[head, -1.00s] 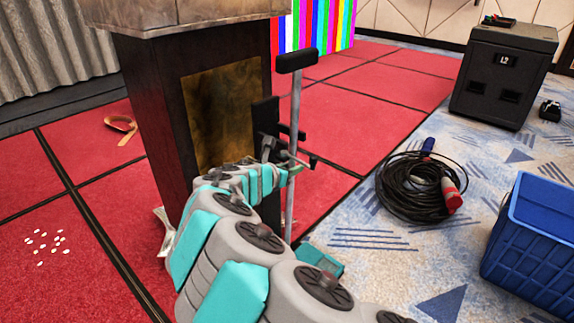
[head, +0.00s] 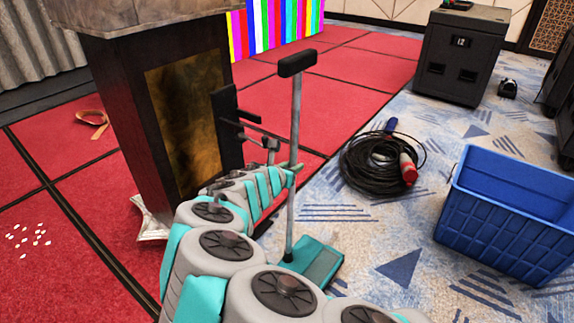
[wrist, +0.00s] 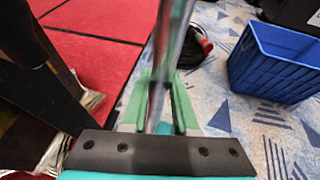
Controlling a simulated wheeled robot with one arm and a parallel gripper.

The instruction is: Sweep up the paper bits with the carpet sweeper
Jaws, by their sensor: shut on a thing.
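The carpet sweeper has a black grip (head: 297,63), a thin grey pole (head: 295,120) and a flat teal head (head: 318,258). It stands nearly upright, its head low over the blue patterned carpet right of the lectern. My gripper (head: 288,174) is shut on the pole about midway. In the wrist view, the pole runs between my green fingers (wrist: 160,105). The paper bits (head: 27,240) are small white scraps in a loose cluster on the red carpet at far left. The lectern stands between them and the sweeper.
The dark lectern (head: 150,120) stands close left of my arm. A coiled black cable (head: 375,165) lies to the right, with a blue crate (head: 510,225) beyond it. A black case (head: 455,60) stands behind. Open red carpet (head: 350,85) lies behind the sweeper.

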